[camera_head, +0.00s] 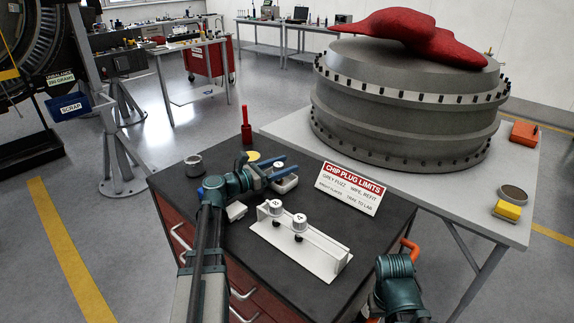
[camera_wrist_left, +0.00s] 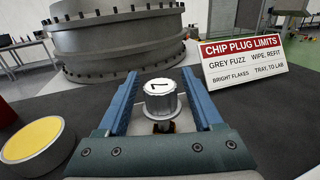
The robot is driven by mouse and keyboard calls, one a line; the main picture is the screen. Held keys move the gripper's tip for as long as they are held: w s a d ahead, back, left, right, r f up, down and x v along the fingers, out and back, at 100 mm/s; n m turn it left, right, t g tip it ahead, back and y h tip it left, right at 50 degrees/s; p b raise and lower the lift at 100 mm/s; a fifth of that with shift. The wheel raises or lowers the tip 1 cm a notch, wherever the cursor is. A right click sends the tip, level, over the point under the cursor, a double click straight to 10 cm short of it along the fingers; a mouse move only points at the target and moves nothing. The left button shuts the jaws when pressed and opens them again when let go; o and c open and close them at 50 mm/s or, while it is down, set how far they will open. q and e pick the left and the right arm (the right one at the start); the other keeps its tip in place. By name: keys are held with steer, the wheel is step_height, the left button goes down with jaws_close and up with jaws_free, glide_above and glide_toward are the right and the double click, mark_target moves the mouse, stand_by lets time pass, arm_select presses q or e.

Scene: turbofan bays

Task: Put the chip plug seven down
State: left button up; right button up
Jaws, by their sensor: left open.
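Chip plug seven (camera_wrist_left: 160,98) is a grey metal cap with a 7 on its pale top, upright in the left wrist view. It stands between the two blue fingers of my left gripper (camera_wrist_left: 161,100), which is open, with a gap on each side.
A sign (camera_head: 349,188) about chip plug limits stands right of my left gripper. A large engine casing (camera_head: 400,110) stands behind. My right arm is at lower right.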

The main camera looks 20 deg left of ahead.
arm_select(q)
steer(key=v, duration=1.1)
